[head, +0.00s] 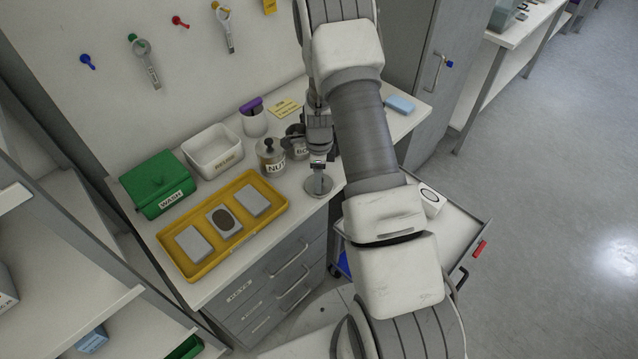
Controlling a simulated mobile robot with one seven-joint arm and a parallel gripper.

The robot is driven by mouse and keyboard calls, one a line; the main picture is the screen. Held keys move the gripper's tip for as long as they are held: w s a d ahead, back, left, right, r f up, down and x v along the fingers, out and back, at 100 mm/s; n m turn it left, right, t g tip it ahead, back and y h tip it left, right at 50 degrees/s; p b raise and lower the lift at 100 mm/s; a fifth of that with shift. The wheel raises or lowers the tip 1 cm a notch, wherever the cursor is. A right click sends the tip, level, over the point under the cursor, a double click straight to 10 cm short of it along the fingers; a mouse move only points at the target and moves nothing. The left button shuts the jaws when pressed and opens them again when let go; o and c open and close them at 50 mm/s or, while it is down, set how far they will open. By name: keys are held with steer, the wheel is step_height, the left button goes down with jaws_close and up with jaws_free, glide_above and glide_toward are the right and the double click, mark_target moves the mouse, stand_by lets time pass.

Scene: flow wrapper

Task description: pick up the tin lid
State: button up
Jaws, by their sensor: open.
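A round grey metal disc, which looks like the tin lid (318,187), lies on the white bench top near its front edge. My gripper (318,166) points down just above and behind the disc in this view. Its jaws are open, and the fingertips are small and partly merged with the lid's upper part. I cannot tell whether they touch it or straddle a knob. A tin marked NUT (272,162) with a dark knob on top stands to the left. A second tin marked BO (299,152) stands behind, partly hidden by my gripper.
A yellow tray (176,262) with grey blocks, a green WASH box (157,180) and a white bin (213,146) stand on the left. A white cup (254,124) holds something purple. A blue block (400,104) lies right.

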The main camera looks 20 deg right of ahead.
jaws_close()
stand_by(0.3)
steer(key=shift+r, duration=0.1)
steer(key=shift+r, duration=0.45)
steer(key=r, duration=0.3)
steer(key=shift+s+d+r+b, duration=0.25)
steer(key=shift+d+b, duration=0.1)
steer(key=shift+b, duration=0.05)
steer(key=s+d+r+b, duration=0.1)
steer(key=s+d+r, duration=0.5)
steer(key=s+d, duration=0.1)
steer(key=w+a+r+p, duration=0.1)
steer(key=w+a, duration=0.1)
steer(key=w, duration=0.5)
steer(key=w+a+r+n+p, duration=0.1)
steer(key=w+a+r, duration=0.1)
steer(key=w, duration=0.6)
steer(key=w+a+r+p, duration=0.1)
steer(key=w+a+p, duration=0.1)
steer(key=w+a, duration=0.2)
steer(key=w, duration=0.3)
steer(key=shift+w+r, duration=0.3)
